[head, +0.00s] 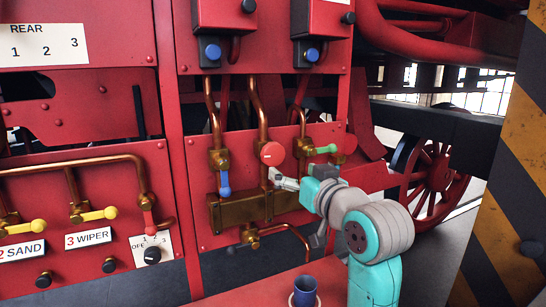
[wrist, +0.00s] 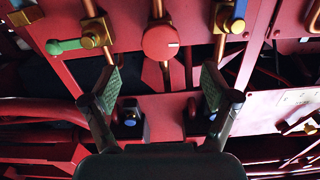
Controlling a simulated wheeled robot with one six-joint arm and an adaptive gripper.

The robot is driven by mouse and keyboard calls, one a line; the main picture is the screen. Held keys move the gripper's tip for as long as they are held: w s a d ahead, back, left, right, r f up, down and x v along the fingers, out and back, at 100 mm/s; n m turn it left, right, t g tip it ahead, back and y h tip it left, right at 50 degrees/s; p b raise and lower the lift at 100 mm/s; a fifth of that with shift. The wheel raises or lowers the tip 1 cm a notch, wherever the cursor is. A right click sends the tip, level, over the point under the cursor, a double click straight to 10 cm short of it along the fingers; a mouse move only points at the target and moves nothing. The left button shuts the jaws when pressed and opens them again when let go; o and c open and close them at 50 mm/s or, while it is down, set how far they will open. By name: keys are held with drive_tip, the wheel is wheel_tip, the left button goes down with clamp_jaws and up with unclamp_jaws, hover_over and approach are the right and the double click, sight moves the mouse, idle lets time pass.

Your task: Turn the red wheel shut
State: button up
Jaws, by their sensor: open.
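The red wheel (head: 272,153) is a small round red knob on a vertical copper pipe, in the middle of the red panel. In the wrist view the red wheel (wrist: 161,42) shows its face with a short white mark right of its centre. My gripper (head: 284,182) is just below the wheel in the head view. In the wrist view my gripper (wrist: 162,88) has its two green-padded fingers wide apart with nothing between them. The wheel lies beyond the fingertips and appears untouched.
A blue lever (head: 224,183) hangs left of the wheel and a green lever (head: 322,149) sits to its right. A brass block (head: 232,212) is below. A blue cup (head: 305,291) stands on a red surface near the front. A striped post (head: 515,150) is at right.

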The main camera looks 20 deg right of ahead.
sight(275, 157)
drive_tip(key=w, duration=0.3)
drive_tip(key=w+a, duration=0.1)
drive_tip(key=w, duration=0.6)
drive_tip(key=shift+w+a+r, duration=0.2)
drive_tip(key=shift+w+a, duration=0.15)
drive_tip(key=c, duration=1.1)
